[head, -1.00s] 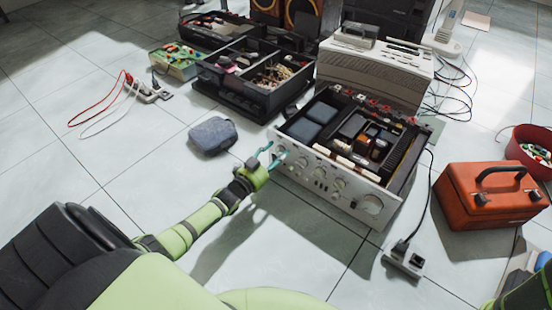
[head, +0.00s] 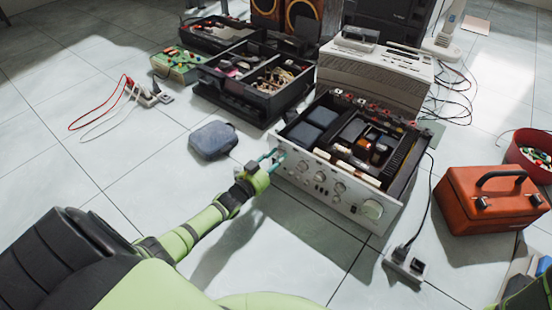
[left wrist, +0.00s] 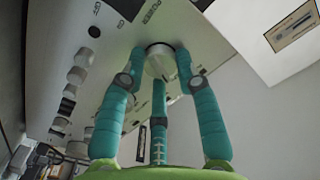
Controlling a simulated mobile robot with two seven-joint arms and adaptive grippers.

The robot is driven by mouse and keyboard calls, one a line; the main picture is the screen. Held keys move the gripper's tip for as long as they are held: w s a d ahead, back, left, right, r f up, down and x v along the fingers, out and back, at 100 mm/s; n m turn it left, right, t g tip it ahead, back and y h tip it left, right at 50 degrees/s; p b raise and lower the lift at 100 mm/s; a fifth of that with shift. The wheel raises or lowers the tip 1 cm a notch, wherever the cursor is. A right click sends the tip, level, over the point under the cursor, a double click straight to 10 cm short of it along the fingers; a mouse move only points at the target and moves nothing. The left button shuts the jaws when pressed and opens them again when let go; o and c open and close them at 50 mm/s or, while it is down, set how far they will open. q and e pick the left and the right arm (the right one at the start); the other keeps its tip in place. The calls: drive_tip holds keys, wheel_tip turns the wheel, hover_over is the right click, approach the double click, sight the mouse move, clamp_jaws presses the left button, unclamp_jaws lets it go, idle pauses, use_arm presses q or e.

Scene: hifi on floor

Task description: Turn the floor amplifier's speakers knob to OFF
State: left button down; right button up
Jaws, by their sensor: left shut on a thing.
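The floor amplifier (head: 306,181) has a silver front panel with several knobs and an open top showing its insides. My left gripper (head: 273,157) is at the left end of this panel. In the left wrist view, its teal fingers (left wrist: 160,75) are shut around a round pale knob (left wrist: 158,62), partly hidden by them. Panel lettering beside it includes "POWER"; I cannot read the knob's own label or setting clearly. More knobs and small switches run along the panel. My right gripper is not in view.
A blue-grey case (head: 213,140) lies left of the amplifier. An orange toolbox (head: 490,205) and a power strip (head: 404,265) with a cable are to the right. Black trays of parts (head: 255,82) and a beige device (head: 375,72) stand behind. The floor in front is clear.

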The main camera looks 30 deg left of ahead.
use_arm(q)
drive_tip(key=shift+w+r+n, duration=0.15)
drive_tip(key=shift+r+n, duration=0.2)
drive_tip(key=shift+n, duration=0.45)
drive_tip(key=n+p, duration=0.1)
drive_tip(key=n, duration=0.2)
drive_tip(key=shift+a+n, duration=0.15)
drive_tip(key=shift+n, duration=0.15)
drive_tip(key=n, duration=0.5)
drive_tip(key=shift+w+a+n, duration=0.1)
drive_tip(key=shift+a+n, duration=0.15)
drive_tip(key=shift+n, duration=0.05)
drive_tip(key=c, duration=0.9)
unclamp_jaws()
drive_tip(key=shift+f, duration=0.1)
